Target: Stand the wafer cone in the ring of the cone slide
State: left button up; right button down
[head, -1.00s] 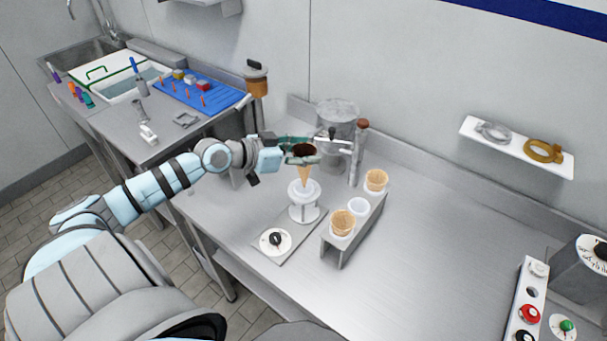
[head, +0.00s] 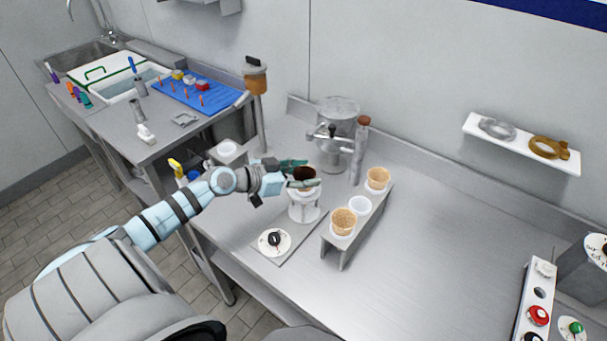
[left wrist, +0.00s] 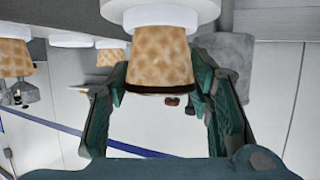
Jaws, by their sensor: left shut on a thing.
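The wafer cone (head: 304,174) is tan with a dark inside and stands upright, wide mouth up. My left gripper (head: 296,173) is shut on it near the mouth, one finger on each side. The cone slide (head: 304,213) is a white stand directly below, on a grey plate. In the head view the cone's lower part is hidden inside its white ring (head: 293,191). The left wrist view, upside down, shows the cone (left wrist: 158,58) between the green fingers, its narrow part entering the white ring (left wrist: 160,16). My right gripper is not in view.
Right of the slide, a grey rack (head: 345,245) holds two more wafer cones (head: 344,221) (head: 378,178) and an empty white ring (head: 360,205) between them. A round black-knobbed dial (head: 274,241) lies in front. A metal machine (head: 337,130) stands behind.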

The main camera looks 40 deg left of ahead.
pick_arm(q)
jog(key=shift+f, duration=0.3)
jog(key=o, duration=0.7)
jog(key=shift+o, duration=0.2)
